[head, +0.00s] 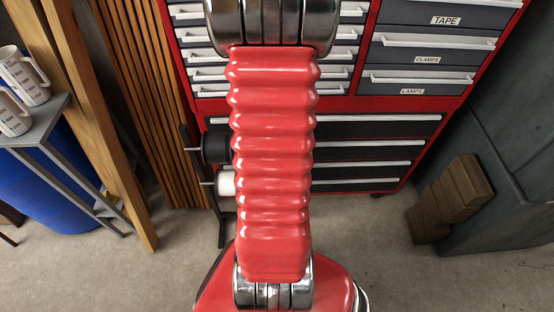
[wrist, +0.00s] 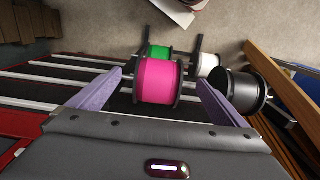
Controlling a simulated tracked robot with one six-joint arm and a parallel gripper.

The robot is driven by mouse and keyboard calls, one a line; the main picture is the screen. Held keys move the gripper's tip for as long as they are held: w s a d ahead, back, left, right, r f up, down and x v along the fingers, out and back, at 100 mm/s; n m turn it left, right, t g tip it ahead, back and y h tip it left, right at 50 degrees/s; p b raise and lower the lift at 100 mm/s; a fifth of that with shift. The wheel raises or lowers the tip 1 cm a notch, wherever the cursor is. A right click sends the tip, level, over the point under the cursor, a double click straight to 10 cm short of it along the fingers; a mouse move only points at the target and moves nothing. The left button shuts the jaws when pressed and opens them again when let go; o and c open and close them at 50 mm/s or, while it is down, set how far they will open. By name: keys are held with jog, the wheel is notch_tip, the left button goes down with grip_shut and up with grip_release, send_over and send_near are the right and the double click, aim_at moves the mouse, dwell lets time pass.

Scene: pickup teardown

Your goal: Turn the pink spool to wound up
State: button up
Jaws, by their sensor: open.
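The pink spool (wrist: 157,82) has black end flanges and shows in the middle of the wrist view. It sits on a rack between the two purple fingers of my gripper (wrist: 160,92). The fingers are open, one to the left and one to the right of the spool, with a visible gap on each side. In the head view my own red arm fills the middle, and the pink spool and my gripper are hidden there.
A green spool (wrist: 158,52), a white spool (wrist: 207,64) and a black spool (wrist: 238,88) are close by on the rack. The red tool cabinet (head: 455,100) stands behind. Wooden boards (head: 95,110) lean at the left. Floor is clear at the right front.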

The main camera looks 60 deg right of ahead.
dwell(0.3)
jog(key=shift+f, duration=6.9)
jog(key=c, duration=1)
